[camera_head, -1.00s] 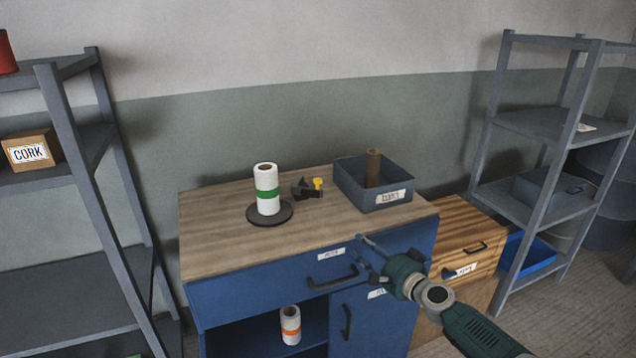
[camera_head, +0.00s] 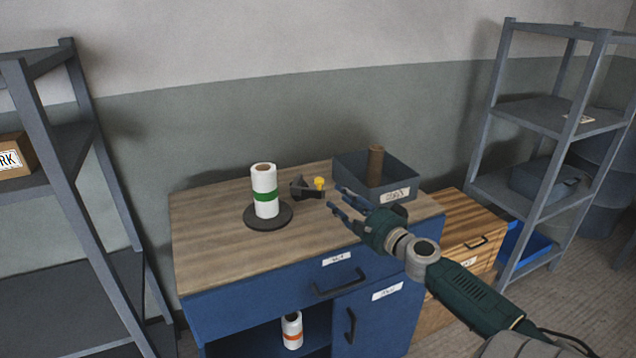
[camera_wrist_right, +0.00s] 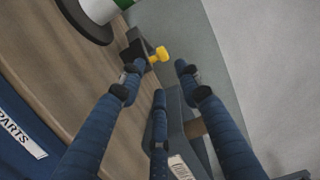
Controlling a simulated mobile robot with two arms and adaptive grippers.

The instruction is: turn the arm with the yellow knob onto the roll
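The white roll with a green band (camera_head: 264,190) stands upright on a dark round base (camera_head: 281,216) on the cabinet's wooden top. Just right of it is a dark arm (camera_head: 304,190) with a yellow knob (camera_head: 320,183); the arm points away from the roll. In the right wrist view the yellow knob (camera_wrist_right: 159,54) shows beyond my fingers, and the roll is cut off at the top edge. My right gripper (camera_head: 337,203) is open and empty, over the cabinet top, in front of and right of the knob, apart from it. My left gripper is not in view.
A grey bin (camera_head: 350,168) holding a brown tube (camera_head: 375,165) stands close behind my right gripper. The cabinet top (camera_head: 215,235) is clear at the left and front. Metal shelves (camera_head: 540,110) stand at both sides.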

